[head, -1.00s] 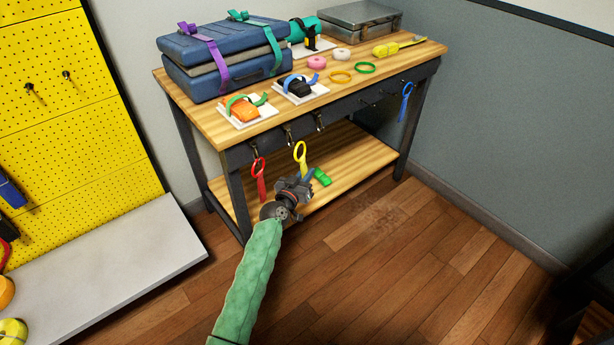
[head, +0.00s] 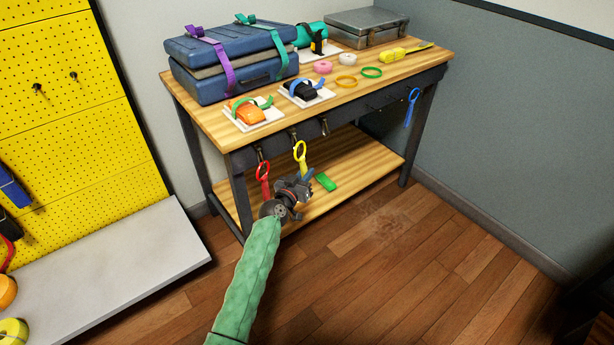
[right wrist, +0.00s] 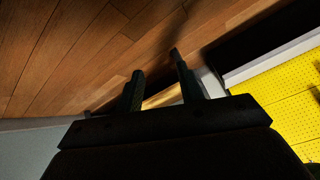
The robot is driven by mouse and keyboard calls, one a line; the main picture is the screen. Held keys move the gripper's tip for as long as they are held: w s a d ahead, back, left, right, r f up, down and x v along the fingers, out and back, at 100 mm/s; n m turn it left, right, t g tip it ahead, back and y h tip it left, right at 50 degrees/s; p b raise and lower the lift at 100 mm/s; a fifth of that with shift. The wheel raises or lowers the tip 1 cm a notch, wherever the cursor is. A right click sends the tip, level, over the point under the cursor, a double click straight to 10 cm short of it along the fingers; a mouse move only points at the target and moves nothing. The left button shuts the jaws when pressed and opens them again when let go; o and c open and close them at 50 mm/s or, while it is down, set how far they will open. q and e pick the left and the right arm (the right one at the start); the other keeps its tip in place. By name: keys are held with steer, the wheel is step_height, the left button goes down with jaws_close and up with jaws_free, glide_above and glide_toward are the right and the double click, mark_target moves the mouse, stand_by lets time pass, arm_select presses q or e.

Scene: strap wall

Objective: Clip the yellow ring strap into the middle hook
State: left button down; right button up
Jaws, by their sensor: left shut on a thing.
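The yellow ring strap (head: 300,152) stands upright in the head view, its ring up and its tail down in my left gripper (head: 307,183). My left gripper is shut on the strap, in front of the bench and above the lower shelf. The ring appears just below and slightly right of the middle hook (head: 293,136) on the bench's front rail. Whether they touch, I cannot tell. My right gripper (right wrist: 157,65) shows in the right wrist view with its fingers apart and nothing between them.
A red ring strap (head: 263,172) hangs below the left hook (head: 258,153). The right hook (head: 324,126) is bare. A blue strap (head: 411,104) hangs farther right. A green piece (head: 326,182) lies on the lower shelf (head: 362,160). Open floor (head: 430,240) lies right.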

arm_select(q)
steer(key=shift+w+a+f, duration=0.1)
steer(key=shift+w+a, duration=0.15)
steer(key=shift+w, duration=0.1)
steer(key=shift+w+a+b, duration=0.15)
steer(key=shift+w+b, duration=0.05)
steer(key=shift+b, duration=0.1)
steer(key=shift+f+b, duration=0.35)
steer(key=shift+f, duration=0.25)
steer(key=shift+f+b, duration=0.15)
steer(key=shift+b, duration=0.25)
steer(key=shift+w+a+f+b, duration=0.1)
steer(key=shift+w+f+b, duration=0.05)
steer(key=shift+f+b, duration=0.35)
arm_select(e)
step_height(320, 180, down, 8)
steer(key=s, duration=0.1)
steer(key=shift+s+t, duration=0.2)
steer(key=shift+t, duration=0.1)
